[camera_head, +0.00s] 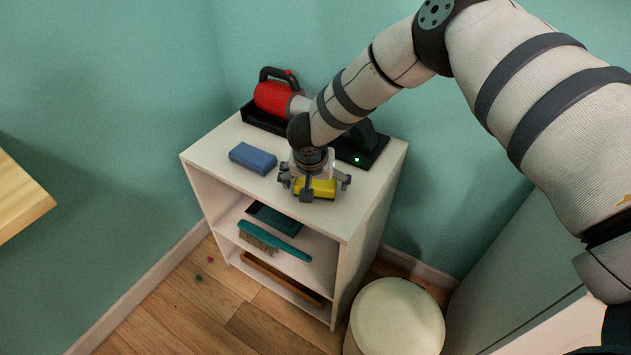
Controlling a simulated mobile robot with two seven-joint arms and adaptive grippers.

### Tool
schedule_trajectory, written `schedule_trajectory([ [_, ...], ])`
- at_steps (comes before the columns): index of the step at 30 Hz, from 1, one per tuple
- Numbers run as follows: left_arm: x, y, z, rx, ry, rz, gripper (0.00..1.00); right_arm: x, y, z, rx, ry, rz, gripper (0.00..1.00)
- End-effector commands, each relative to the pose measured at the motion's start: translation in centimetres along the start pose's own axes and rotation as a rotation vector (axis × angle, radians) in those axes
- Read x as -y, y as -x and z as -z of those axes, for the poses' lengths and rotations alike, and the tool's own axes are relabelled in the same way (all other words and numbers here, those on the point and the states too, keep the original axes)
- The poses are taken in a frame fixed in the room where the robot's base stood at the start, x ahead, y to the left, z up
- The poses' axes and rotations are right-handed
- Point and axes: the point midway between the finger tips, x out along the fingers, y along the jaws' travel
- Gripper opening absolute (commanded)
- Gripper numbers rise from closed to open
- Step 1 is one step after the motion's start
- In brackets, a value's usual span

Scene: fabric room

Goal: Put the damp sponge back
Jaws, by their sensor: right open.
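A yellow block that looks like a sponge (318,188) lies on the top of a white shelf unit (216,158), near its front edge. My right gripper (315,184) is directly over it, pointing down with open fingers spread around it. The gripper hides part of the yellow block, and I cannot tell whether the fingers touch it. A blue block, also sponge-like, (253,158) lies to the left on the same top. I cannot tell which block is damp. My left gripper is not in view.
A red handheld device (276,94) stands in a black tray (262,121) at the back of the top. A dustpan (272,219) and a teal brush (276,241) lie on the shelf below. A round cream bin (397,318) stands on the floor beside the unit.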

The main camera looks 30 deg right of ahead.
Motion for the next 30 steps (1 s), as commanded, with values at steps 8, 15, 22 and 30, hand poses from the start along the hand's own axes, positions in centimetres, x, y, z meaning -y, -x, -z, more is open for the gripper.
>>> schedule_trajectory([
  [8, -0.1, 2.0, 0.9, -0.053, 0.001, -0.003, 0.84, 0.2, 6.6, 0.6, -0.01, -0.002, 0.009, 0.98],
  [15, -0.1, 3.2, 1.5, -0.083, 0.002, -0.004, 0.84, 0.1, 11.6, 0.4, -0.005, -0.002, 0.005, 0.98],
  [22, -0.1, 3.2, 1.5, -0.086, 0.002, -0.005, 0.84, 0.0, 12.4, 0.1, 0.0, 0.001, -0.001, 0.98],
  [30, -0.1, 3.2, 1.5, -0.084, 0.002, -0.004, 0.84, -9.5, 4.0, -14.6, 0.023, 0.348, -0.088, 0.98],
])
